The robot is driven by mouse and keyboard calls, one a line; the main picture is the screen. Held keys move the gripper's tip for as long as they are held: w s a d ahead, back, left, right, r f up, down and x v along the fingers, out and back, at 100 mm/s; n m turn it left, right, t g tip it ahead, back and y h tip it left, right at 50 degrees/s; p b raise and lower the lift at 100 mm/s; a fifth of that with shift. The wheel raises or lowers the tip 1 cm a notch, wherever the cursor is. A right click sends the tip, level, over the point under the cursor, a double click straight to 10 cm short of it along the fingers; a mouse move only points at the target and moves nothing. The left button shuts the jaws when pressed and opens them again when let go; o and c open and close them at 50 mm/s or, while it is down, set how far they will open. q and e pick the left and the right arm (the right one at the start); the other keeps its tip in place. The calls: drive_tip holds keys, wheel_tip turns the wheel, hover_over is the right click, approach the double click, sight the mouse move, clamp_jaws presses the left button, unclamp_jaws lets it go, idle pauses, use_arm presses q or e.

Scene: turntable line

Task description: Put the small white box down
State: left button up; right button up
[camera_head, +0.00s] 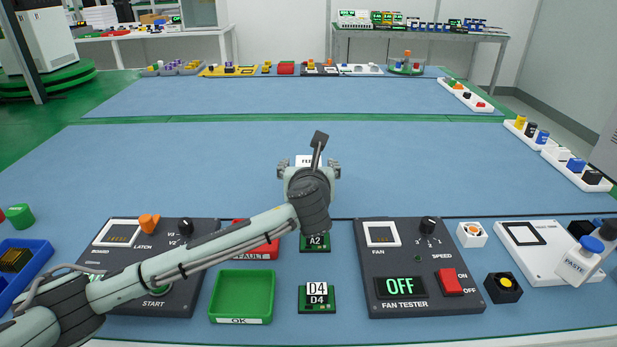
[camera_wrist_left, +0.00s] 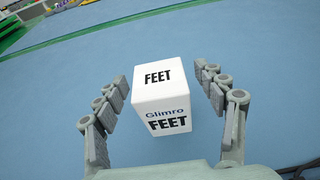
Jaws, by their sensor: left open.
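The small white box (camera_head: 304,160), printed FEET, is on the blue work surface beyond the row of devices; it shows large in the left wrist view (camera_wrist_left: 161,102). My left gripper (camera_head: 308,168) is open around it, and its two fingers stand on either side of the box (camera_wrist_left: 160,73). In the left wrist view there is a gap between the box and each finger. The box looks upright. My wrist hides most of it in the head view, and its bottom edge is hard to judge.
The blue surface (camera_head: 180,165) around the box is clear. Nearer are a green OK tray (camera_head: 243,291), a red FAULT tray (camera_head: 262,250) partly under my arm, boards labelled A2 (camera_head: 316,242) and D4 (camera_head: 317,297), and the fan tester (camera_head: 408,260). White racks (camera_head: 560,160) line the right edge.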

use_arm(q)
drive_tip(key=shift+w, duration=0.1)
drive_tip(key=shift+c, duration=0.3)
drive_tip(key=c, duration=1.2)
drive_tip(key=shift+c, duration=1.1)
drive_tip(key=shift+r, duration=0.1)
